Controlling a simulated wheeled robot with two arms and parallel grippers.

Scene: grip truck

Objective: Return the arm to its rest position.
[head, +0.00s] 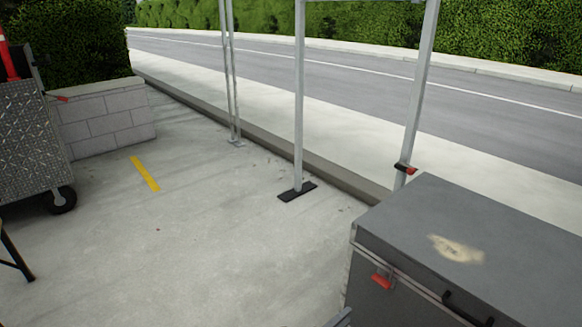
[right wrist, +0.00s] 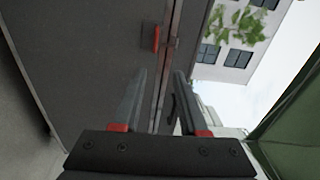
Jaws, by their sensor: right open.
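My right gripper (right wrist: 160,78) shows in the right wrist view with its two fingers apart and nothing between them. It points toward the side of a dark grey case (right wrist: 85,50) with a red latch (right wrist: 156,38). In the head view, only a small grey tip of the right gripper (head: 341,318) shows at the bottom edge, just left of the grey case (head: 510,235). The case lid is shut, and its red latch (head: 381,281) is on the near face. I cannot tell whether the gripper touches the case. My left gripper is not in view.
A metal frame (head: 299,100) stands on the concrete behind the case, with a black foot plate (head: 297,191). A diamond-plate cart (head: 30,140) on wheels is at the left, near a low block wall (head: 105,125). The concrete floor (head: 190,240) between is clear.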

